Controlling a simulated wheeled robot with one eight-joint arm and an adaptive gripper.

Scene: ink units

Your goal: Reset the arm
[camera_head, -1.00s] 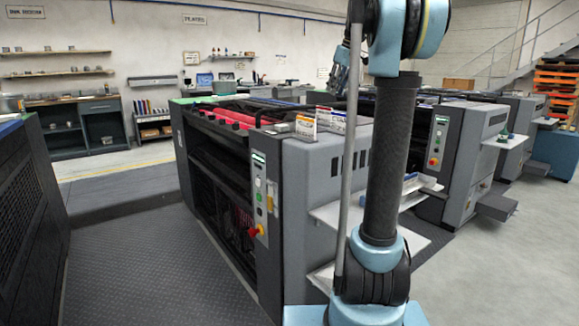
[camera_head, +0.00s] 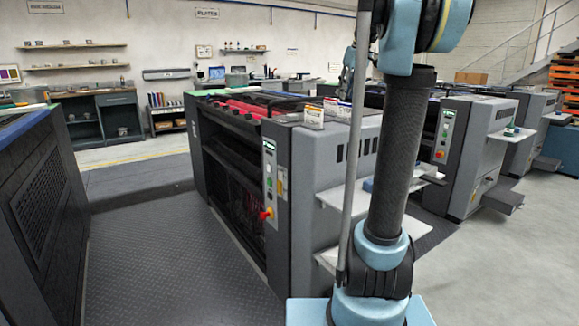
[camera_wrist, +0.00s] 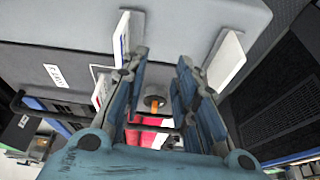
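My arm stands upright in the right half of the head view and is bent at the top. My gripper (camera_wrist: 163,58) shows in the wrist view with its two blue-grey fingers apart. Nothing is held between them. Beyond the fingers are a grey machine surface, a round knob (camera_wrist: 153,100) with an orange part, and red and white parts. In the head view a small part of my gripper (camera_head: 346,72) shows behind the arm; the rest is hidden.
A grey printing unit (camera_head: 335,165) with red rollers (camera_head: 240,108) stands just beyond my arm. White cards (camera_head: 314,117) stand on its top. Another dark machine (camera_head: 45,200) is at the left. Dark floor plate (camera_head: 175,260) lies clear between them. More units (camera_head: 475,155) stand at the right.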

